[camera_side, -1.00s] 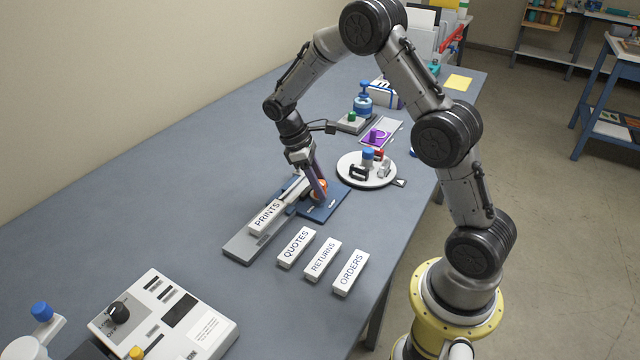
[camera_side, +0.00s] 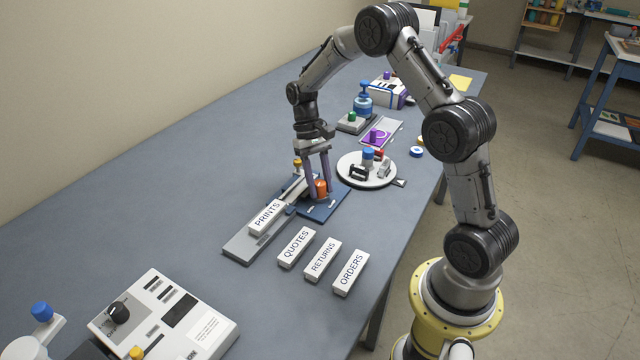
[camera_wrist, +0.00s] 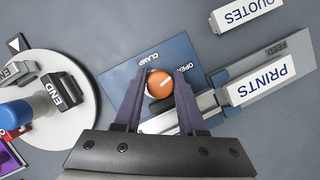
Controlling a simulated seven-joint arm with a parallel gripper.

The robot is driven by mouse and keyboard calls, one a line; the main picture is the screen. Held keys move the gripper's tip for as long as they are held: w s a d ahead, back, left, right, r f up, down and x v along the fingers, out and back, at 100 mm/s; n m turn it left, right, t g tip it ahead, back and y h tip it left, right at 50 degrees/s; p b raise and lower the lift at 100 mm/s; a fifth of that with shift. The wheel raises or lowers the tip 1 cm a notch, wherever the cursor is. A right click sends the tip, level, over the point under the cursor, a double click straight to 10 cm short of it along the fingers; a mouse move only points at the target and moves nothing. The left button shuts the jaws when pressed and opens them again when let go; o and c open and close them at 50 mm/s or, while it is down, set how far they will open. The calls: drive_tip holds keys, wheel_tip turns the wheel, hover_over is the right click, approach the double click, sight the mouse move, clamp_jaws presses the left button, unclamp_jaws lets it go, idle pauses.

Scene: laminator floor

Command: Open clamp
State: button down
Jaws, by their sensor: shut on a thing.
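The clamp is a round orange knob (camera_wrist: 160,84) on a blue plate (camera_wrist: 122,88) lettered CLAMP and OPEN. A pale line on the knob's top points up and right in the wrist view, roughly toward the OPEN lettering. In the side view the knob (camera_side: 321,188) shows below my gripper's purple fingers. My gripper (camera_wrist: 163,83) is shut on the knob, one finger on each side of it. In the side view my gripper (camera_side: 319,186) points down at the blue plate (camera_side: 322,211), close above it.
A grey feed track with a PRINTS block (camera_side: 267,217) runs beside the plate. QUOTES (camera_side: 297,248), RETURNS (camera_side: 322,260) and ORDERS (camera_side: 351,272) blocks lie in front. A round white tray (camera_side: 350,178) holds small parts.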

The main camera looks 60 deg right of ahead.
drive_tip(key=shift+m+t+y, duration=0.3)
drive_tip(key=shift+m+t, duration=0.1)
drive_tip(key=shift+m, duration=0.9)
drive_tip(key=c, duration=0.5)
unclamp_jaws()
drive_tip(key=v, duration=1.4)
drive_tip(key=shift+d, duration=0.1)
